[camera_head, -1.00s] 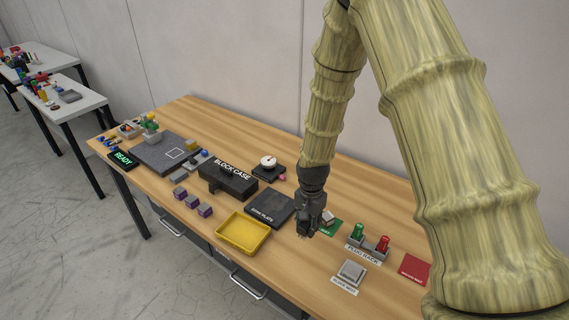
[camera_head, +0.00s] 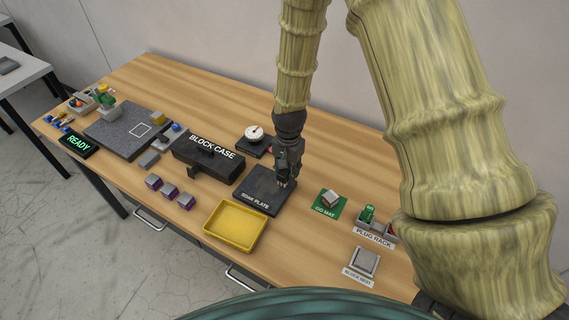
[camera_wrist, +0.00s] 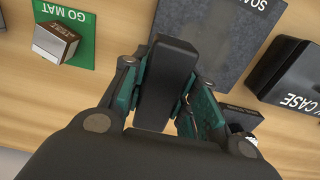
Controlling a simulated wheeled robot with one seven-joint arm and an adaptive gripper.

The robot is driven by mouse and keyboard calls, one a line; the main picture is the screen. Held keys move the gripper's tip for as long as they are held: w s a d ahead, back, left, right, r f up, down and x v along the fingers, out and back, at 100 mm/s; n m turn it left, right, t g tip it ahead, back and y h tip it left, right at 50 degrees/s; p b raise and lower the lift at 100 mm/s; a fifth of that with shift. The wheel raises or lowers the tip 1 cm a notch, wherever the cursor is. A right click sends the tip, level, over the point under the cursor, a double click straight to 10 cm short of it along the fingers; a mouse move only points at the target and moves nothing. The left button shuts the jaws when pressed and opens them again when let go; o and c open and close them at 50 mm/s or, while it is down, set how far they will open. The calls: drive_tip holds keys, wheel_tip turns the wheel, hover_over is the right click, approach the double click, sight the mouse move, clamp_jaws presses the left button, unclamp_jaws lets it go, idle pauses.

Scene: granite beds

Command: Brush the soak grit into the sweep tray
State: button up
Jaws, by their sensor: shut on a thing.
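My gripper (camera_head: 285,181) is over the right part of the dark square soak plate (camera_head: 258,201). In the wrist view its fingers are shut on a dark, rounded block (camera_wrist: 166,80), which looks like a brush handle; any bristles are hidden. The soak plate (camera_wrist: 222,38) also shows beyond the fingers there. I cannot make out grit on the plate. Whether the held thing touches the plate cannot be told. The sweep tray looks to be the shallow yellow tray (camera_head: 209,231) in front of the plate, to the left of my gripper; I see nothing in it.
The black block case (camera_head: 207,162) stands left of the plate, with a dial (camera_head: 254,134) behind. The green go mat (camera_head: 321,209) bears a grey block (camera_head: 331,198) at the right, near the plug rack (camera_head: 373,237).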

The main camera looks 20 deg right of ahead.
drive_tip(key=shift+s+f, duration=0.35)
drive_tip(key=shift+f, duration=0.2)
drive_tip(key=shift+s+f+b, duration=0.1)
drive_tip(key=shift+f+b, duration=0.15)
drive_tip(key=shift+b, duration=0.3)
drive_tip(key=w, duration=0.1)
drive_tip(key=w+a+f, duration=0.1)
drive_tip(key=w, duration=0.1)
drive_tip(key=w+a, duration=0.1)
drive_tip(key=w, duration=0.1)
drive_tip(key=shift+w+f, duration=0.2)
drive_tip(key=shift+f, duration=0.15)
drive_tip(key=shift+w+a+r, duration=0.2)
drive_tip(key=shift+a+r, duration=0.3)
drive_tip(key=shift+a, duration=0.3)
drive_tip(key=shift+w+a, duration=0.25)
drive_tip(key=shift+a, duration=0.05)
drive_tip(key=w, duration=0.1)
drive_tip(key=w+a, duration=0.1)
drive_tip(key=w+f, duration=0.1)
drive_tip(key=shift+w+a, duration=0.1)
drive_tip(key=shift+a, duration=0.15)
drive_tip(key=shift+a+r, duration=0.2)
drive_tip(key=shift+r, duration=0.2)
drive_tip(key=shift+w+a+f, duration=0.15)
drive_tip(key=shift+w+f, duration=0.05)
drive_tip(key=shift+w, duration=0.05)
drive_tip(key=shift+s, duration=0.1)
